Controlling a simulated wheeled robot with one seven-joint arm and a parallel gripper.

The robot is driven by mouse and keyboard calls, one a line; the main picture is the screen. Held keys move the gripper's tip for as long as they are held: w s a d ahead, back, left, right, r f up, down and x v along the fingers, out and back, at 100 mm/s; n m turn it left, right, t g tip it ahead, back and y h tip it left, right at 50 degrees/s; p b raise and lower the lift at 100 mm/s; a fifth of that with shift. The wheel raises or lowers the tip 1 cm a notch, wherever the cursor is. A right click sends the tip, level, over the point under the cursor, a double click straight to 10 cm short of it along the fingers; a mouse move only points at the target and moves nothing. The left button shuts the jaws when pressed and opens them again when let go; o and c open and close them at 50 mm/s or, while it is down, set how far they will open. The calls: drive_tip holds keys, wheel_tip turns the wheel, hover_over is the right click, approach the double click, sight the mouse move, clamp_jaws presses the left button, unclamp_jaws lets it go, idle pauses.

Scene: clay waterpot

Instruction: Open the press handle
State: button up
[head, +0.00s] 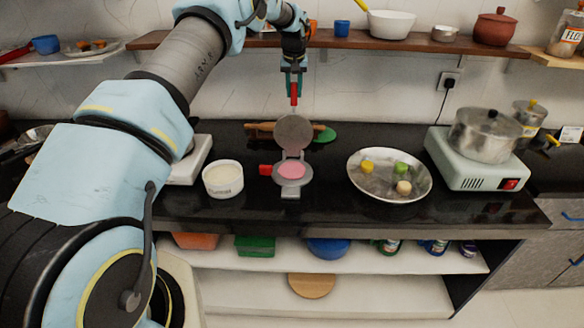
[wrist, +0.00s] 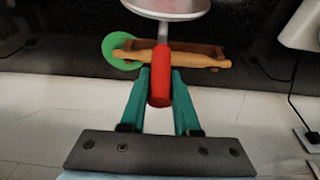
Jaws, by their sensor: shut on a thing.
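A round grey press stands on the dark counter with its lid (head: 294,131) raised upright. A pink disc of dough (head: 291,169) lies on its base (head: 290,187). The press handle (head: 293,92), red and joined to the lid by a thin rod, points up above it. My gripper (head: 293,78) is directly above the lid, its teal fingers shut on the red handle. In the wrist view, the handle (wrist: 160,85) sits between both fingers, with the grey lid's edge (wrist: 165,10) beyond it.
A rolling pin (wrist: 170,56) and a green disc (head: 326,135) lie behind the press. A white bowl (head: 223,181) stands at left, a pan with several pieces (head: 356,187) at right, and a stove with a pot (head: 485,136) farther right. A wooden shelf (head: 350,41) is above.

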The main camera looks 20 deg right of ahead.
drive_tip(key=shift+w+d, duration=0.1)
drive_tip(key=shift+w, duration=0.05)
drive_tip(key=shift+w+d+f, duration=0.15)
drive_tip(key=shift+w+f, duration=0.05)
drive_tip(key=shift+w, duration=0.15)
drive_tip(key=o, duration=1)
drive_tip(key=shift+o, duration=0.2)
drive_tip(key=shift+v, duration=4.05)
